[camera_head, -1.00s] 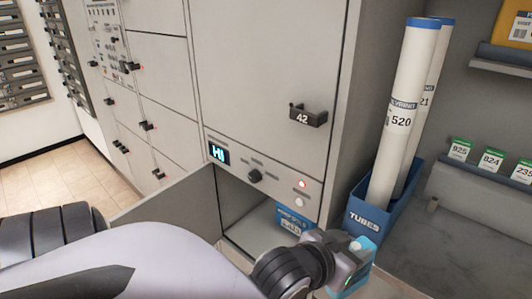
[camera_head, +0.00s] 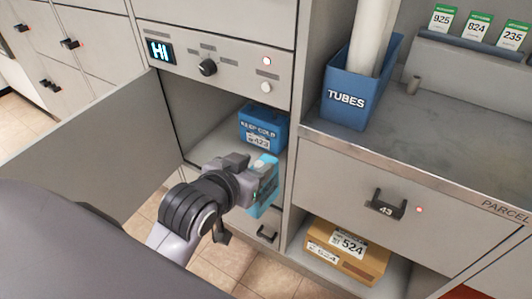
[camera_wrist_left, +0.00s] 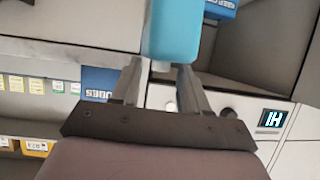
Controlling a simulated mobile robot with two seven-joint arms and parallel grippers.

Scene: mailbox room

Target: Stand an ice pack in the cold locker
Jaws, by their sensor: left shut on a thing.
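My left gripper (camera_head: 243,180) is shut on a light blue ice pack (camera_head: 265,186) and holds it upright in front of the open cold locker (camera_head: 207,146). In the left wrist view the ice pack (camera_wrist_left: 172,35) sits between the two fingers (camera_wrist_left: 158,80). A darker blue box marked KEEP COLD (camera_head: 262,130) stands inside the locker, towards its right side. The locker door (camera_head: 95,150) hangs open to the left. The panel above shows a lit HI display (camera_head: 159,50) and a black knob (camera_head: 207,67). My right gripper is not in view.
A blue TUBES bin (camera_head: 347,103) stands on the grey counter (camera_head: 425,130) right of the locker. Below, a brown parcel (camera_head: 345,252) sits in an open compartment. Drawer 43 (camera_head: 385,206) is closed. My left arm covers the lower left.

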